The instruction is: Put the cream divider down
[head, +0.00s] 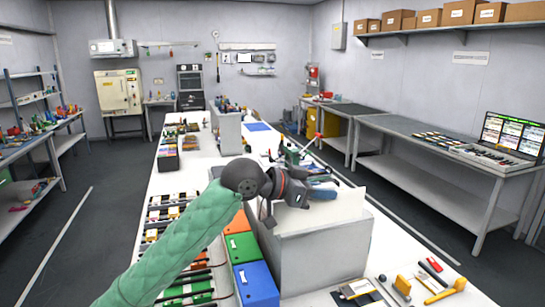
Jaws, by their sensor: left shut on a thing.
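My left gripper (322,191) reaches in from the left on a green-sleeved arm and is over the grey box on the long white table. It is shut on the cream divider (345,205), a thin pale sheet that shows below and to the right of the jaws, at the top of the grey box (322,262). The gripper hides part of the sheet. I cannot tell whether the divider touches the box. My right gripper is not in view.
Orange, green and blue boxes (257,284) stand left of the grey box, beside rows of cells. Hand tools, among them a yellow-handled one (402,286), lie to its right. A grey bench with a laptop (512,136) is at the right.

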